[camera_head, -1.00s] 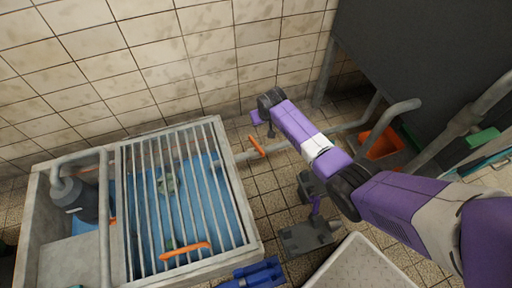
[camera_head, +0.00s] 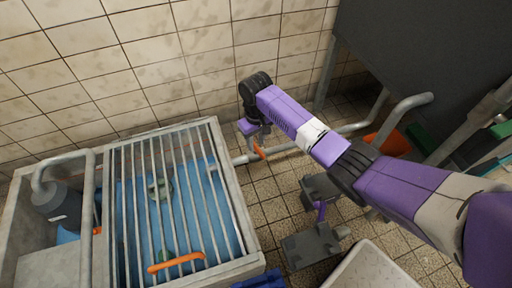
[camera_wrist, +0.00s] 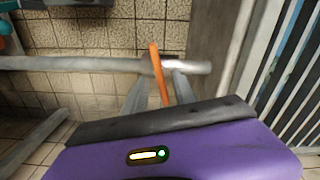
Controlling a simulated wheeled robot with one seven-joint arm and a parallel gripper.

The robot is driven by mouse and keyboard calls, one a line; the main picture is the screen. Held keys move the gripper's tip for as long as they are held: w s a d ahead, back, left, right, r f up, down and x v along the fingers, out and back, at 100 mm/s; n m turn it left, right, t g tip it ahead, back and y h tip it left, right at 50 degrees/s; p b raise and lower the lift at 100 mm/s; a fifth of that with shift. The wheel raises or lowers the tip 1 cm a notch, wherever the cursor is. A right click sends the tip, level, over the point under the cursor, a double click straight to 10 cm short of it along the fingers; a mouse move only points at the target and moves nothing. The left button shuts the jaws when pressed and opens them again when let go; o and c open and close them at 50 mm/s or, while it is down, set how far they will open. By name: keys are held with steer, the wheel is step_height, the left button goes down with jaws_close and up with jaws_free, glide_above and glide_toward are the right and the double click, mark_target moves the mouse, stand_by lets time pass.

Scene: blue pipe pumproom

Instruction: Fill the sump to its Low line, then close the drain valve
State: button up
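The sump (camera_head: 213,128) is a grey-walled tank with blue water (camera_head: 190,205) under a barred grate. No Low line can be made out. A grey pipe (camera_head: 290,147) runs from its right wall and carries an orange lever (camera_head: 258,152), seemingly the drain valve's handle. The lever (camera_wrist: 158,75) stands across the pipe in the wrist view. My gripper (camera_wrist: 160,88) has its two grey fingers apart, one on each side of the lever's lower part; I cannot tell whether either touches it. In the head view my gripper (camera_head: 255,135) is at the lever, partly hiding it.
An orange handle (camera_head: 177,262) lies at the grate's front edge. A grey pump-like body (camera_head: 60,212) stands in the tank's left bay. Grey metal pieces (camera_head: 310,246) and a pale tray (camera_head: 372,270) are on the tiled floor. A tiled wall (camera_head: 150,60) closes the back.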

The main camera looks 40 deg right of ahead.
steer(key=shift+f+b, duration=0.3)
steer(key=shift+f, duration=0.6)
jaws_close()
steer(key=shift+r, duration=0.1)
